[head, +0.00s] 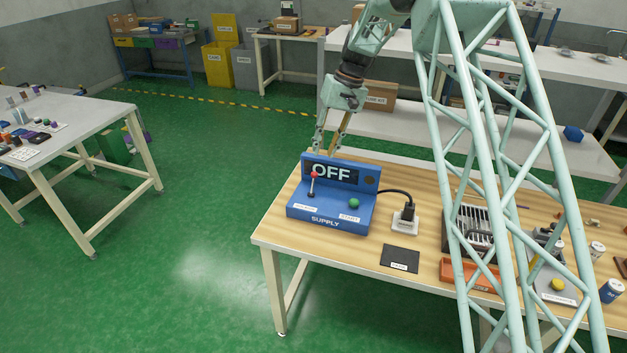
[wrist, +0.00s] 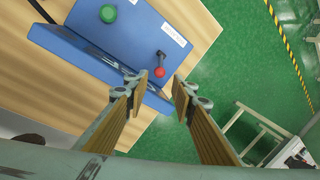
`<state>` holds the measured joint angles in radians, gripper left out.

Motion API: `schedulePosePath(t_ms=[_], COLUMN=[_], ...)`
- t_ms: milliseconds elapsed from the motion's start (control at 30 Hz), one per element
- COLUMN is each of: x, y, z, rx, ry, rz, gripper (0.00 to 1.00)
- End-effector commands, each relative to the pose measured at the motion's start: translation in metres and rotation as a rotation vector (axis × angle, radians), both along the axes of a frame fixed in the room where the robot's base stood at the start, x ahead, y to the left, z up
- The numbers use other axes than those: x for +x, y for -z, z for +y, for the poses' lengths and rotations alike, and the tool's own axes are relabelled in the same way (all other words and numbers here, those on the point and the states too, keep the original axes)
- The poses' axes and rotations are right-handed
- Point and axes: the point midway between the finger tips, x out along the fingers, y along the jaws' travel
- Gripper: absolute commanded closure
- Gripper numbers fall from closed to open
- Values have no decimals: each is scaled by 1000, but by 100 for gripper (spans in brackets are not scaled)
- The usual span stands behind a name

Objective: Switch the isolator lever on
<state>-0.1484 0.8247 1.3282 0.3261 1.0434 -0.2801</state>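A blue supply box (head: 331,208) stands on the wooden bench, and its upright panel reads OFF. On its top sits the isolator lever (head: 312,184), a thin stem with a red ball knob, standing near the panel at the box's left side. The knob also shows in the wrist view (wrist: 160,71), just beyond the fingertips and roughly in line with the gap. A green START button (head: 354,203) is to its right. My gripper (head: 325,150) is above and behind the panel, pointing down. Its fingers (wrist: 163,87) are apart with nothing between them.
A black plug in a white socket (head: 404,222) is cabled to the box. A dark labelled plate (head: 400,258), a slotted rack (head: 474,226) and an orange tray (head: 470,272) lie farther right. Green floor is open left of the bench.

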Motion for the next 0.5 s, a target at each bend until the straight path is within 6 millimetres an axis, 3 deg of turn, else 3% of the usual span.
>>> schedulePosePath(t_ms=[267,500], x=[0,-2], y=[4,21], z=[1,6], rx=[0,0], ry=[0,-1], rz=[0,2], gripper=[76,76])
